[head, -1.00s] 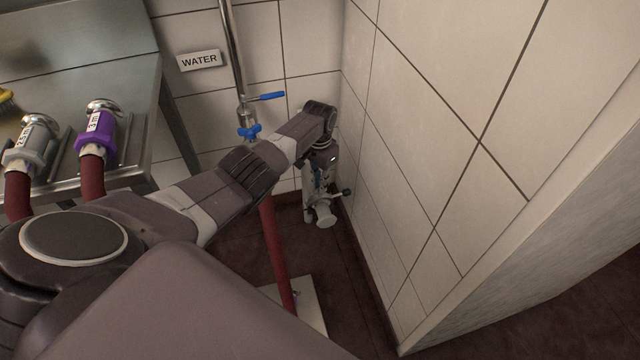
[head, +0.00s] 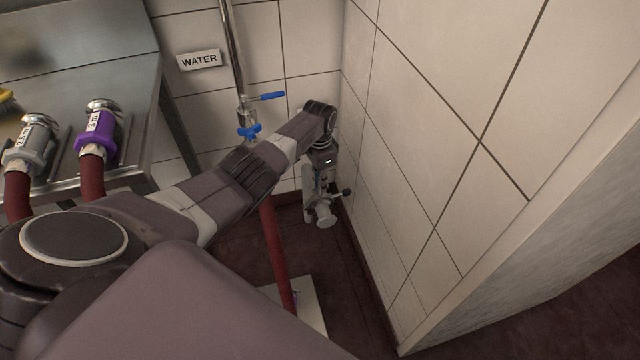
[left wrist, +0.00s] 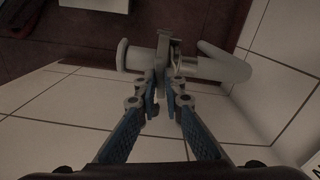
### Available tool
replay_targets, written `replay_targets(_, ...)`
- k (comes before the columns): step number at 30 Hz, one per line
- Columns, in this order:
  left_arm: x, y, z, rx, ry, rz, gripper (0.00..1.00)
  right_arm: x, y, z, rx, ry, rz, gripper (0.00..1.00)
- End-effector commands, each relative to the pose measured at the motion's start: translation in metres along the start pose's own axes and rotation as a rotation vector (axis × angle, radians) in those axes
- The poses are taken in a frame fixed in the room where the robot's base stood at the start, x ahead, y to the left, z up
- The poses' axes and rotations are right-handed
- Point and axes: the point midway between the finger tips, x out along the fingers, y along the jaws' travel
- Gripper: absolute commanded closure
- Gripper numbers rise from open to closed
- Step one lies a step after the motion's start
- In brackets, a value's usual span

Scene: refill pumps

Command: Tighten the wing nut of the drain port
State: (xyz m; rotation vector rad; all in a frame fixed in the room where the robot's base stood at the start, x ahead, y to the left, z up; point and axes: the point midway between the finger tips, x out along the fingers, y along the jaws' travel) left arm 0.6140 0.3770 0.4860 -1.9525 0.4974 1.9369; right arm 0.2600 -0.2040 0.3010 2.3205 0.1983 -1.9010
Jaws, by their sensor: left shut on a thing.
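The drain port (head: 325,215) is a pale pipe fitting low in the corner by the right wall in the head view. In the left wrist view, its pipe has a round flanged end (left wrist: 124,56) at left, a clamp (left wrist: 162,48) around its middle and a bent pipe (left wrist: 228,66) at right. My left gripper (left wrist: 161,84) points at the clamp, its two blue-padded fingers close together at the clamp's near side. It is shut on the wing nut, which is mostly hidden between the fingertips. In the head view this gripper hangs just above the port. My right gripper is not in view.
The tiled wall (head: 430,150) stands close to the right of my left wrist. A red hose (head: 275,255) runs down to a pale floor plate (head: 313,308). The water pipe has blue handles (head: 250,131). A steel bench at left holds a purple coupling (head: 97,130) and a grey one (head: 32,145).

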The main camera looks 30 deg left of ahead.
Motion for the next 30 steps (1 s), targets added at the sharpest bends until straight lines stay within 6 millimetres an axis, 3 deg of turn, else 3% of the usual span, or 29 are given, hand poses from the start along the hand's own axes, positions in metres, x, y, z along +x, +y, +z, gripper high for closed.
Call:
replay_targets(3, -0.0007, -0.0003, -0.0008, 0.000, 0.002, -0.001, 1.00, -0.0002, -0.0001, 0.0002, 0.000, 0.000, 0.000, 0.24)
replay_targets(4, -0.0008, -0.0003, -0.0009, -0.001, 0.002, -0.001, 0.88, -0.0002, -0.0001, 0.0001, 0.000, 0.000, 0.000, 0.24)
replay_targets(8, -0.0007, -0.0003, -0.0007, -0.001, 0.002, -0.001, 0.74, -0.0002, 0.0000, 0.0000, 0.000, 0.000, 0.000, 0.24)
replay_targets(20, -0.0003, -0.0001, -0.0002, -0.034, 0.001, 0.000, 0.74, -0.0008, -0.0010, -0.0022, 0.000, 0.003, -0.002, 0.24)
replay_targets(30, -0.0004, -0.0003, -0.0003, -0.351, 0.001, -0.001, 0.74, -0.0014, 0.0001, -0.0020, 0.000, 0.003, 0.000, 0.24)
